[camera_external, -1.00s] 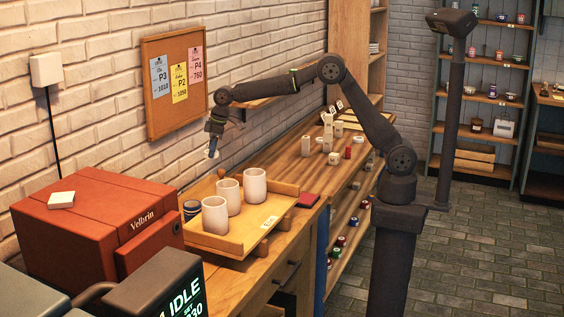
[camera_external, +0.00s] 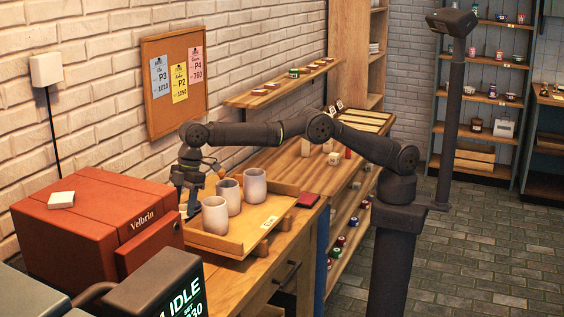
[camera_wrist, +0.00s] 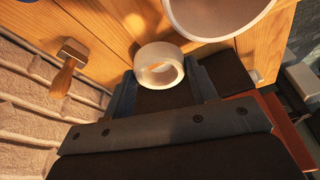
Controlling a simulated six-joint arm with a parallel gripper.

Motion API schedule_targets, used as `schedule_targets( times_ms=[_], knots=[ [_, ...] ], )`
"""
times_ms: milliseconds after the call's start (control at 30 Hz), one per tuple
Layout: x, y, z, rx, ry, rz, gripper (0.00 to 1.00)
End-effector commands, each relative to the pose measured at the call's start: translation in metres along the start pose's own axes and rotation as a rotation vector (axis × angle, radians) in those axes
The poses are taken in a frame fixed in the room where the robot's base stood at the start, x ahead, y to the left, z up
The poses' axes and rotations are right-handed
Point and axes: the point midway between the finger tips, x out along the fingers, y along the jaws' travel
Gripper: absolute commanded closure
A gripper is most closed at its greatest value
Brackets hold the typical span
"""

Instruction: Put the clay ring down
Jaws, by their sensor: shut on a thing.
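A white clay ring (camera_wrist: 143,72) sits between the fingers of my gripper (camera_wrist: 165,80) in the wrist view. My gripper is shut on it. In the external view my gripper (camera_external: 190,210) points down at the left side of the yellow wooden tray (camera_external: 252,238), beside the nearest white cup. The ring is not clearly visible there. Whether the ring touches the tray cannot be told.
Three white cups stand on the tray: a near one (camera_external: 215,215), a middle one (camera_external: 229,195) and a far one (camera_external: 254,185). A cup rim (camera_wrist: 212,32) is close to the ring. A wooden-handled tool (camera_wrist: 66,74) lies left. The red kiln (camera_external: 100,230) stands left of the tray.

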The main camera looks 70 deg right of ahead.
Motion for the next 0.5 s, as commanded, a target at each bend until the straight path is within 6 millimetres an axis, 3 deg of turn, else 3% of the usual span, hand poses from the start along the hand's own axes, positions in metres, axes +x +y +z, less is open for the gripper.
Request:
schedule_targets(
  times_ms=[200,500],
  knots=[
    [0.010,-0.053,-0.023,-0.069,0.001,-0.019,0.70],
    [0.029,-0.137,-0.036,-0.152,-0.002,-0.043,0.70]
  ],
)
